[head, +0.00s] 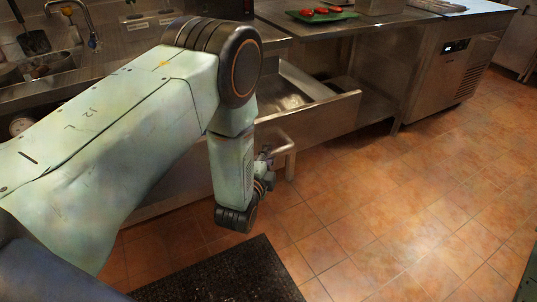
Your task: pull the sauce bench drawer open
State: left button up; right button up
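The sauce bench drawer (325,117) is steel and stands pulled out from under the counter, with part of its inside showing from above. A pale bar handle (290,158) sticks out low at its front left. My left arm reaches in from the left and bends down in front of the bench. My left gripper (266,160) is at the left end of the handle, mostly hidden behind my wrist. I cannot tell whether its fingers close on the handle. My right gripper is not in view.
A steel counter (285,28) runs along the back, with a green board (330,15) holding red tomato pieces. A fridge unit (450,62) stands at the right. A dark mat (225,277) lies in front. The tiled floor (400,210) at the right is clear.

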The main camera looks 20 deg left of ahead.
pick_arm(q)
jog(key=o, duration=0.3)
jog(key=shift+s, duration=0.15)
jog(key=s+r, duration=0.1)
jog(key=s, duration=1)
jog(key=shift+s+d+r, duration=0.35)
jog(key=shift+d, duration=0.1)
